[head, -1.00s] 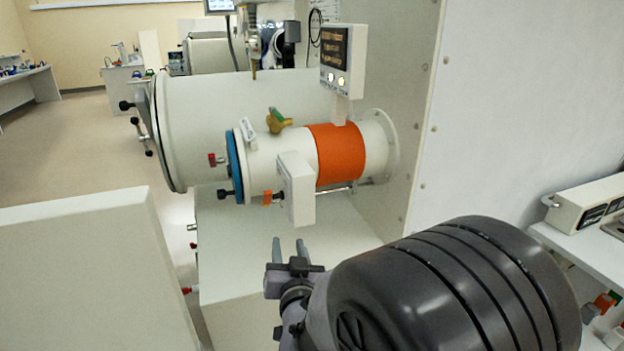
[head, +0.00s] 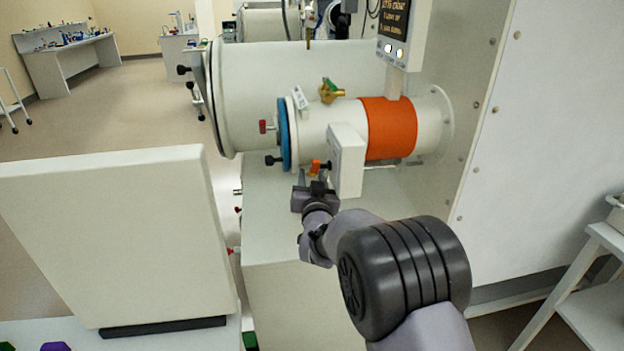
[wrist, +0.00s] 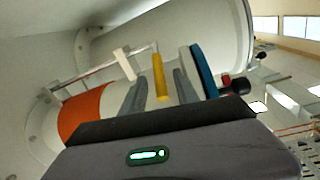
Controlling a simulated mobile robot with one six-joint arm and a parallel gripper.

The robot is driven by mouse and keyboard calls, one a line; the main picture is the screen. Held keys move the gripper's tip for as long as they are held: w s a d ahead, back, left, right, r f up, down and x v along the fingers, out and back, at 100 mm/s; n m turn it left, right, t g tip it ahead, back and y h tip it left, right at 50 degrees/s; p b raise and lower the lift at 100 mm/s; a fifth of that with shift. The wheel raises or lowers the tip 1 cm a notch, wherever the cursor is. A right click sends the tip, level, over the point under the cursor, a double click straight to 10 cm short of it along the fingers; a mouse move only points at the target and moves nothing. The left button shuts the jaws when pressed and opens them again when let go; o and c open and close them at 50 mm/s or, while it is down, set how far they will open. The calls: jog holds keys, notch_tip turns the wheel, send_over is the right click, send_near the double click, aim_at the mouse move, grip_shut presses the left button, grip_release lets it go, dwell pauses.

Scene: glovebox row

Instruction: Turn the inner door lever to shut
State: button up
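The small airlock's orange lever (head: 315,166), which I take for the inner door lever, sits under the white tube (head: 313,122), left of a white box (head: 348,160). In the wrist view the lever (wrist: 160,78) looks yellow-orange and hangs from a thin rod. My gripper (head: 314,177) is just below the lever in the head view. In the wrist view my gripper (wrist: 158,98) is open, with one grey finger on each side of the lever. Gaps show between fingers and lever; how deep it sits between them is hard to tell.
A blue ring (head: 284,134) and black knob (head: 272,160) are at the tube's left end. An orange band (head: 390,128) wraps its right part. A brass valve with a green handle (head: 330,91) is on top. A large white panel (head: 110,235) stands at front left.

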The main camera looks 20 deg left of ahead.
grip_shut()
dwell(1.5)
